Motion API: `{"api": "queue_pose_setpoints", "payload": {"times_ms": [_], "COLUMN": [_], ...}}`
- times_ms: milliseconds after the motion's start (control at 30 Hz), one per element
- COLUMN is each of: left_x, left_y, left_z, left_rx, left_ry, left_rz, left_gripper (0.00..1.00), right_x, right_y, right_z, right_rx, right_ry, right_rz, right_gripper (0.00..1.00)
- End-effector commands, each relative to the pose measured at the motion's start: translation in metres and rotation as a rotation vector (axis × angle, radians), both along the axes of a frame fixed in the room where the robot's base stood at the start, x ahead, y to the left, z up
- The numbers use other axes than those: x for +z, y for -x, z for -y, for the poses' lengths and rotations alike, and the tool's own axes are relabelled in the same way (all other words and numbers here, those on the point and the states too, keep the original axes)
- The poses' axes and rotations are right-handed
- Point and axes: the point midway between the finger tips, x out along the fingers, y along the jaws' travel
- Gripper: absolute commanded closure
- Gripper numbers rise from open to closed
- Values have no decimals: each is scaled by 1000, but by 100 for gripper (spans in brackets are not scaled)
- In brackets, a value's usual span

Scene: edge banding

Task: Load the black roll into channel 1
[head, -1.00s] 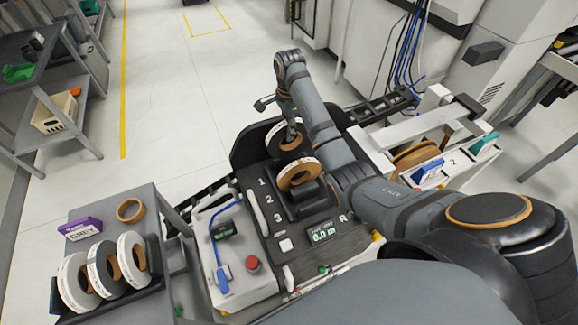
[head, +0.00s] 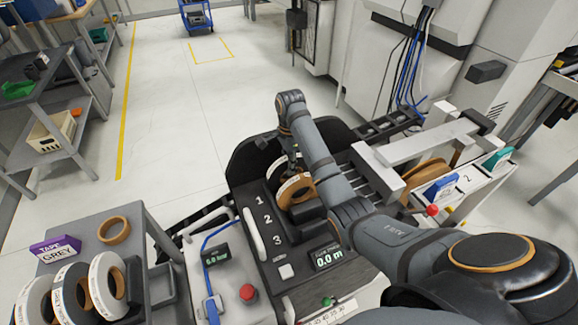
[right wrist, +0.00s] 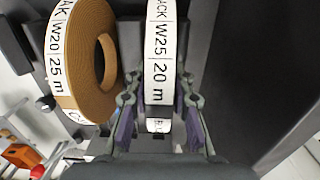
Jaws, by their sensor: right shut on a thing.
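My right gripper (head: 291,160) reaches down at the back of the machine's roll holder. In the head view this oak roll (head: 296,188) sits in front, mostly covering the held roll. The channel numbers 1 (head: 259,201), 2 and 3 are printed beside the holder. I cannot tell whether the held roll is seated. My left gripper is not in view.
A grey cart (head: 150,228) at lower left carries several upright rolls (head: 107,285), a brown ring (head: 114,230) and a purple tape box (head: 57,249). Open floor lies beyond.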

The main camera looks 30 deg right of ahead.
Motion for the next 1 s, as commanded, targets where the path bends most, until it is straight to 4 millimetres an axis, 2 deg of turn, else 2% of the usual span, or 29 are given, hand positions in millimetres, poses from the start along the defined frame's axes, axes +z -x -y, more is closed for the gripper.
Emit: {"api": "queue_pose_setpoints", "payload": {"times_ms": [200, 233, 400, 667, 833, 1000], "left_x": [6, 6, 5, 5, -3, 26], "left_y": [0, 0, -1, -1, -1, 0], "left_z": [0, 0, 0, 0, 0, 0], "left_rx": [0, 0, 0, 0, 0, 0], "left_ry": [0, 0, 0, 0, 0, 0], "left_rz": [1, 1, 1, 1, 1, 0], "left_gripper": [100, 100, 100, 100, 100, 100], "right_x": [-5, -6, -7, -7, -1, 36], "right_y": [0, 0, 0, 0, 0, -1], "right_z": [0, 0, 0, 0, 0, 1], "right_rx": [0, 0, 0, 0, 0, 0], "right_ry": [0, 0, 0, 0, 0, 0], "right_rz": [-1, -2, -1, -1, 2, 2], "right_gripper": [100, 77, 55, 55, 55, 55]}}
